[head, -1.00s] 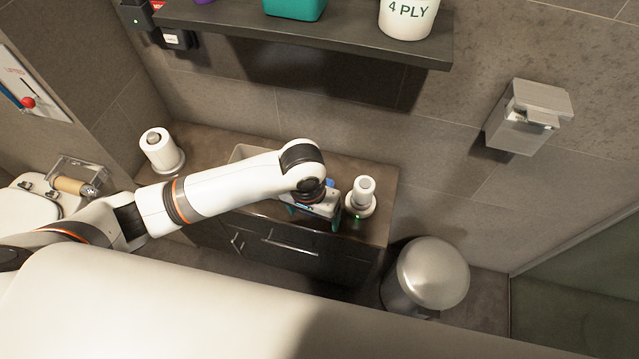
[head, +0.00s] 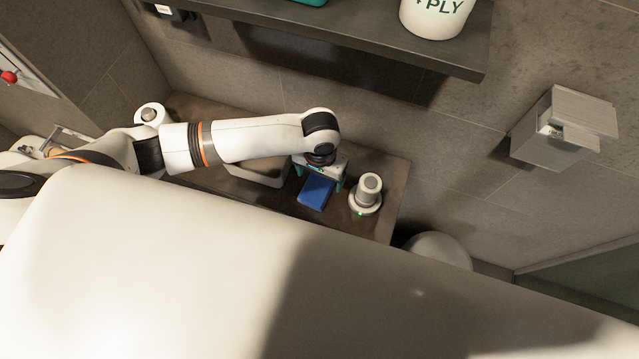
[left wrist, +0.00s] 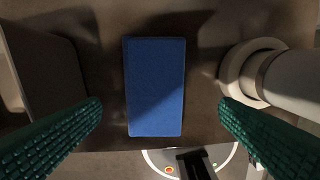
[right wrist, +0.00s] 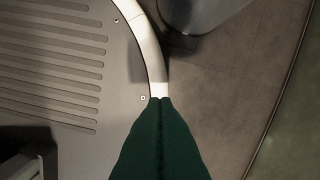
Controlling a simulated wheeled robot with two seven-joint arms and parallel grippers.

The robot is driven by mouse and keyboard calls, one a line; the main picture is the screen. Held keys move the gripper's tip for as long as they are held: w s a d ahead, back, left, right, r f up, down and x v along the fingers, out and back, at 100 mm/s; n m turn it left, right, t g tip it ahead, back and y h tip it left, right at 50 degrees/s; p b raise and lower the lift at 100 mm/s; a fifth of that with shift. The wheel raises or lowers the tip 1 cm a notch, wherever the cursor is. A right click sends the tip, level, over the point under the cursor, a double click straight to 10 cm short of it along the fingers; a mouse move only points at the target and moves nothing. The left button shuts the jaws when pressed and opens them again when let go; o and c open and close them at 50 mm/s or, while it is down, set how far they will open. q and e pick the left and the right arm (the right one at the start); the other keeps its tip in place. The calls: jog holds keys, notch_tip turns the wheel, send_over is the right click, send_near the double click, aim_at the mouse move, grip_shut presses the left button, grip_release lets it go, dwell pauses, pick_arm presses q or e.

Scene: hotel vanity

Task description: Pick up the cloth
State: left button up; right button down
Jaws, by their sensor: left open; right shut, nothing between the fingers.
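The blue cloth (head: 316,192) is a flat folded rectangle on the dark vanity counter. In the left wrist view the cloth (left wrist: 155,88) lies lengthwise in the middle. My left gripper (head: 318,180) is over the counter at the cloth. In the left wrist view its green fingers (left wrist: 160,112) are wide open, one to each side of the cloth, with nothing between them gripped. My right gripper (right wrist: 161,100) shows only in the right wrist view, its green fingers shut together and empty, over my base and the floor.
A white cylindrical dispenser on a round base (head: 367,194) stands just right of the cloth; a basin (head: 258,172) is to its left. A shelf (head: 350,32) hangs above. A metal bin (head: 440,248) stands right of the counter. A box (head: 565,130) is on the wall.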

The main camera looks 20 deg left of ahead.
aim_at(319, 184)
pick_arm(q)
jog(key=f, duration=0.5)
jog(key=shift+w+a+f, duration=0.1)
jog(key=shift+w+a, duration=0.05)
jog(key=shift+w, duration=0.15)
jog(key=c, duration=1.1)
jog(key=shift+r+p, duration=0.35)
jog(key=shift+r, duration=4.7)
